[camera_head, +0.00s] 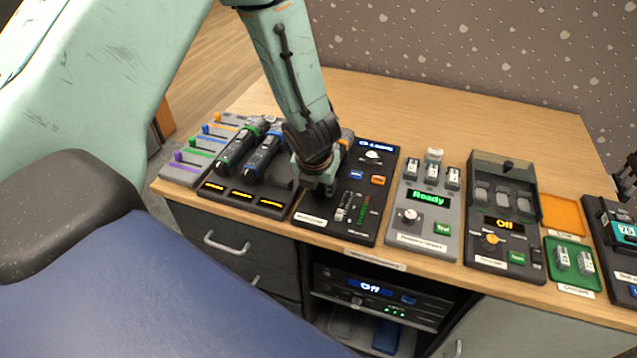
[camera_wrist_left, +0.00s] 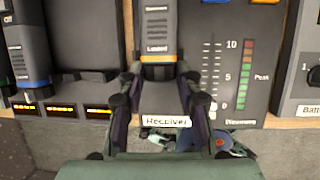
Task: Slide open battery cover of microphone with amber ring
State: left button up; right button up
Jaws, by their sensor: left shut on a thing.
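The dark grey microphone with the amber ring (camera_wrist_left: 158,58) lies on the receiver panel, its ring just above my fingertips in the left wrist view. My left gripper (camera_wrist_left: 160,78) is shut on the microphone's body, one finger on each side near the ring. In the head view my left gripper (camera_head: 322,185) reaches down over the receiver panel (camera_head: 312,208) and hides most of that microphone. I cannot tell from here how far its battery cover is shifted. A dark jointed piece at the right edge (camera_head: 627,178) looks like part of my right gripper.
Microphones with a green ring (camera_head: 243,145) and a blue ring (camera_head: 262,155) lie in the dock left of my gripper. Right stand a battery tester (camera_head: 425,215), a charger (camera_head: 500,225), an orange tray (camera_head: 563,213) and a green tray (camera_head: 575,285). The table's front edge is close.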

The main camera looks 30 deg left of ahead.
pick_arm(q)
jog(key=c, duration=0.3)
jog(key=o, duration=1.1)
